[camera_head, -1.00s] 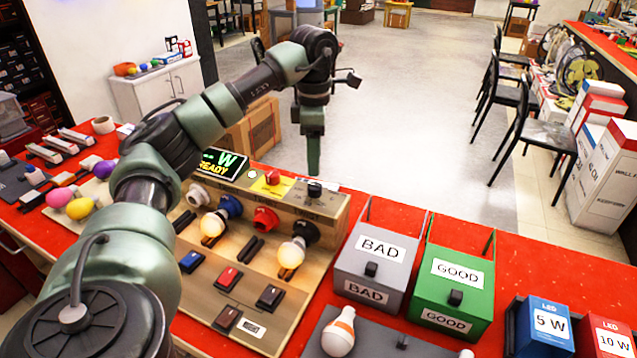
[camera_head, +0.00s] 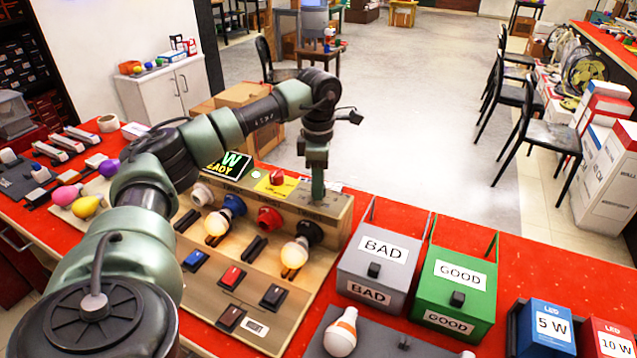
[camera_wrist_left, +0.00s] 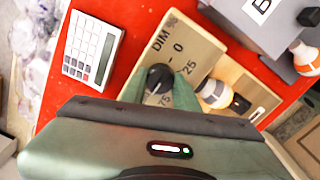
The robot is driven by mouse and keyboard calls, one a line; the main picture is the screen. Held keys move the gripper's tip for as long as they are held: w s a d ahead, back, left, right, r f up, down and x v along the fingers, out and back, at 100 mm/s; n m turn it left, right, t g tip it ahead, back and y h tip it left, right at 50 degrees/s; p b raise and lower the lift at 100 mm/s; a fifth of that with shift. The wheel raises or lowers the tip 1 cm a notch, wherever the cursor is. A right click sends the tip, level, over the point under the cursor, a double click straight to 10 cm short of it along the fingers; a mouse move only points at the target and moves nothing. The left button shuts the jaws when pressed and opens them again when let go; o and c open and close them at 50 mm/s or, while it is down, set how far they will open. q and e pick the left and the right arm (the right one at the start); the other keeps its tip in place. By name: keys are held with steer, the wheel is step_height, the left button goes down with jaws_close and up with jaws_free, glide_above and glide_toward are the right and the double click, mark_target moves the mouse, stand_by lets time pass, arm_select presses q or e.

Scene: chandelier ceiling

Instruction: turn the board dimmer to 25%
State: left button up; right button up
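The board (camera_head: 262,262) is a wooden panel on the red table. Its black dimmer knob (camera_wrist_left: 159,78) shows in the left wrist view, with the printed marks DIM, 0, 25 and 75 around it. My left gripper (camera_head: 317,196) points straight down onto the back right corner of the board and hides the knob in the head view. In the left wrist view its green fingers (camera_wrist_left: 158,90) stand on either side of the knob. I cannot tell whether they press on it or where the knob points. My right gripper is not in view.
Two glowing bulbs (camera_head: 294,254) sit on the board near a red knob (camera_head: 277,177) and a display (camera_head: 232,163), partly hidden by my arm. Grey BAD (camera_head: 350,272) and green GOOD (camera_head: 428,300) boxes stand to the right. A calculator (camera_wrist_left: 92,47) lies beside the board.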

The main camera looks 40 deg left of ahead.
arm_select(q)
jaws_close()
steer(key=shift+r+n, duration=0.1)
steer(key=shift+n, duration=0.2)
steer(key=n+p, duration=0.2)
steer(key=n, duration=0.2)
steer(key=n+p, duration=0.1)
steer(key=n, duration=0.3)
steer(key=shift+r+p, duration=0.1)
steer(key=shift+p, duration=0.2)
steer(key=n+p, duration=0.1)
steer(key=n, duration=0.3)
steer(key=shift+w+n, duration=0.1)
steer(key=shift+n, duration=0.2)
steer(key=n+p, duration=0.1)
steer(key=n, duration=0.2)
steer(key=shift+n, duration=0.4)
steer(key=n+p, duration=0.1)
steer(key=n, duration=0.2)
steer(key=shift+n, duration=0.3)
steer(key=n+p, duration=0.1)
steer(key=n, duration=0.5)
steer(key=shift+p, duration=0.4)
steer(key=shift+a, duration=0.1)
